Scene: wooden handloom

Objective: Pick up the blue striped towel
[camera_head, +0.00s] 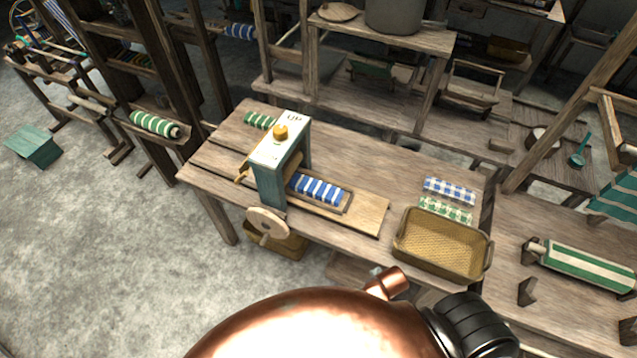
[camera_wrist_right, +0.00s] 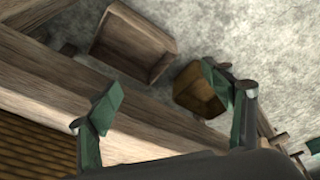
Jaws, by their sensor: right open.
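The press partly hides the tray's left end. My right gripper (camera_wrist_right: 168,105) shows only in the right wrist view. Its two green-tipped fingers are spread apart with nothing between them. The towel is not in that view. My left gripper is in neither view.
A woven basket (camera_head: 442,252) stands at the table's front right, beside a blue checked cloth (camera_head: 449,190) and a green patterned cloth (camera_head: 445,210). A green striped roll (camera_head: 258,120) lies behind the press. The right wrist view shows a wooden crate (camera_wrist_right: 130,45) on the floor.

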